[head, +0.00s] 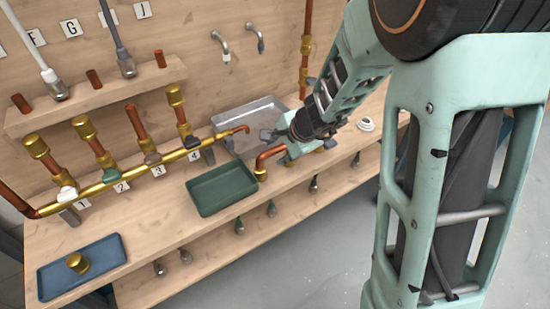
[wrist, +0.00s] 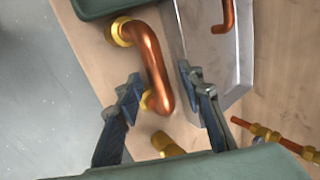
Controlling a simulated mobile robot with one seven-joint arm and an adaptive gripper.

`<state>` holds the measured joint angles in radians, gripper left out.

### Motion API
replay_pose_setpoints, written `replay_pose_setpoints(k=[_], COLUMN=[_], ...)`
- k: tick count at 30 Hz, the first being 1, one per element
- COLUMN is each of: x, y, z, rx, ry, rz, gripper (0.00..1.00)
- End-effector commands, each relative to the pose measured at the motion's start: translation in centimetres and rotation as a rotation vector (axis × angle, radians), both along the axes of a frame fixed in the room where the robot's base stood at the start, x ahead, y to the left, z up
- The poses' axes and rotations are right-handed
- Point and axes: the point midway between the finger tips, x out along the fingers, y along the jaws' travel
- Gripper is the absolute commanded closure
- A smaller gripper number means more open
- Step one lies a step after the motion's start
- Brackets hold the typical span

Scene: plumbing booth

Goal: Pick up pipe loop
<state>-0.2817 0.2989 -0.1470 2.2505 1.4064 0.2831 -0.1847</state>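The pipe loop (wrist: 149,55) is a bent copper tube with brass ends. In the wrist view it lies between the two fingers of my gripper (wrist: 158,87), which is open. The fingers are spread to either side of its near bend, with gaps showing, and the loop is not gripped. In the head view the loop (head: 267,155) stands on the bench between the green tray and the metal tray, and my gripper (head: 279,140) is right beside it, partly hiding it.
The green tray (head: 198,187) is just left of the loop. The metal tray (head: 225,118) is behind it. A brass fitting (wrist: 167,143) is near my gripper in the wrist view. A brass pipe manifold (head: 135,173) runs along the left. A blue tray (head: 108,252) is front left.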

Motion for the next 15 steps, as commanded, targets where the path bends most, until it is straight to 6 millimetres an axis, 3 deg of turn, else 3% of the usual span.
replay_pose_setpoints(k=[7, 15], x=[0.13, 0.12], y=[0.11, 0.1], z=[-0.14, -0.12], rx=[0.0, 0.0], ry=[-0.001, -0.001], rz=[0.002, 0.001], gripper=[0.65, 0.94])
